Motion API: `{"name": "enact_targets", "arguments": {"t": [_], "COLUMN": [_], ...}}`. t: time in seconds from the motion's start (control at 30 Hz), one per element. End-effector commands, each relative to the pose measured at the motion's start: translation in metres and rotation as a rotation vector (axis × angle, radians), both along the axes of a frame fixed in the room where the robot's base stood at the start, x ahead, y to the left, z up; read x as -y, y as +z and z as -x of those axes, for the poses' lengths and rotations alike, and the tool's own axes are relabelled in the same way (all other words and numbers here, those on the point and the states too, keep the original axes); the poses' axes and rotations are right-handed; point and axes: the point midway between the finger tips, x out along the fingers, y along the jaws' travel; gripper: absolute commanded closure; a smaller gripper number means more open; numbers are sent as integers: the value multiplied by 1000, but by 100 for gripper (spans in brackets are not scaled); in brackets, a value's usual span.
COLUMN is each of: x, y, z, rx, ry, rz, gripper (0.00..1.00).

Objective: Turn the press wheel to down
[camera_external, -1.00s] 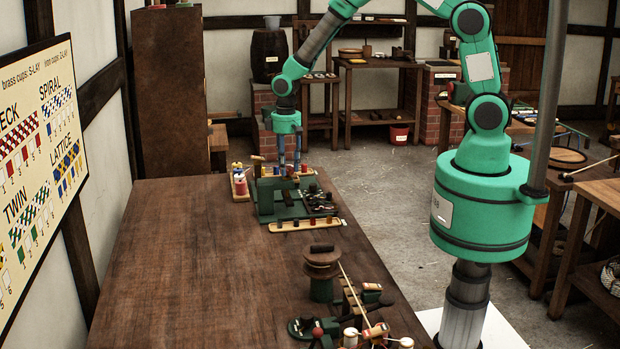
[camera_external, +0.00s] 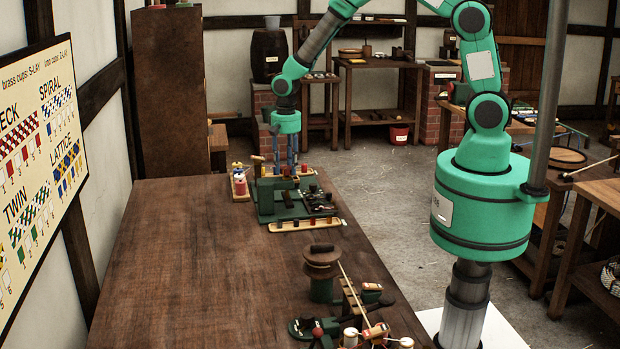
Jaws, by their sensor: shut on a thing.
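My gripper (camera_external: 286,168) points straight down over the green machine (camera_external: 265,205) at the far end of the long table. Its fingers are close together, shut on a small part at the top of this machine. The part between the fingertips is too small to make out, and I cannot tell for sure whether it is the press wheel. The wheel's setting cannot be read from this view.
The wooden table (camera_external: 180,260) is clear along its left and middle. A tray of spools (camera_external: 306,226) lies in front of the machine. A dark spool stand (camera_external: 321,270) and other green tools (camera_external: 305,327) stand nearer. A pattern board (camera_external: 40,160) hangs on the left wall.

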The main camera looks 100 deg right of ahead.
Motion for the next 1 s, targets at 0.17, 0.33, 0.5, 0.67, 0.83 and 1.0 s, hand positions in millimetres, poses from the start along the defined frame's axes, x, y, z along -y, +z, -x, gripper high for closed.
{"name": "enact_targets", "arguments": {"t": [0.17, 0.33, 0.5, 0.67, 0.83, 1.0], "x": [0, 0, 0, 0, 0, 0], "y": [1, 0, 0, 0, 0, 1], "z": [-1, -1, -1, -1, -1, -1], "rx": [1, 1, 1, 2, 2, 2], "ry": [-132, -220, -265, -279, -279, -279], "rz": [1, 1, 1, 1, 1, 1], "gripper": [88, 88, 88, 88, 88, 52]}}
